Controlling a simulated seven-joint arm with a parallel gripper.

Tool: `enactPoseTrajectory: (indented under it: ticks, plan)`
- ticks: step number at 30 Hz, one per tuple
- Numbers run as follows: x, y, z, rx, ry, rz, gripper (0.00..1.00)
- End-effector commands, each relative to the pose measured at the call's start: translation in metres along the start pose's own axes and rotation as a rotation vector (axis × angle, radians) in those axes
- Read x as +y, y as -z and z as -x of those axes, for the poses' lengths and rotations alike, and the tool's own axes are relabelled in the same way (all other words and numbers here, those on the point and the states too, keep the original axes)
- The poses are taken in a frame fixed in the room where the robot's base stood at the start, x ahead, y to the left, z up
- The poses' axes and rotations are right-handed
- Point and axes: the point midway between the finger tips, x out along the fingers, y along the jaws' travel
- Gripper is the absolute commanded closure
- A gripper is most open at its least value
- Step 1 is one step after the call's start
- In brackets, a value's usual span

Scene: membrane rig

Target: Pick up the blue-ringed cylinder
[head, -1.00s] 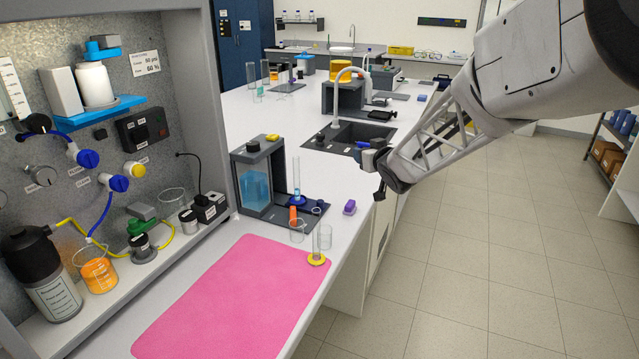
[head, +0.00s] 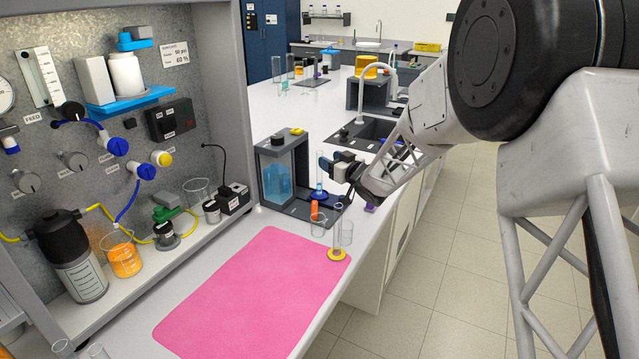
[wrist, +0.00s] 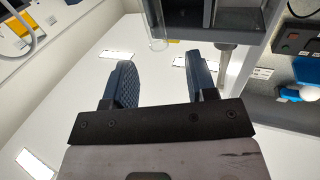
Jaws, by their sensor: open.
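The blue-ringed cylinder (head: 319,187) is a slim clear glass tube on a blue base, upright on the dark tray of the grey stand. My gripper (head: 326,165) is level with its upper part in the head view, close beside or around it; I cannot tell which, as the fingers overlap it. In the wrist view my gripper (wrist: 160,80) has its two blue ridged fingers wide apart, with nothing clearly held between them. A pale tube-like upright shows just right of the right finger there; I cannot tell what it is.
A grey stand (head: 260,168) with a blue tank is just left. The pink mat (head: 250,290) is clear.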

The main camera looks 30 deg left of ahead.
Motion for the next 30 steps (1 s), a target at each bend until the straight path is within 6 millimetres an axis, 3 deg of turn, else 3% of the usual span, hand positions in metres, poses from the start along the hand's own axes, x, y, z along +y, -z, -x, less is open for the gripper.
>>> enactPoseTrajectory:
  ticks: [13, 30]
  plan:
    - [0.0, 0.0, -0.024, 0.0, 0.0, 0.0, 0.48]
    - [0.001, 0.001, -0.032, 0.0, -0.001, 0.0, 0.48]
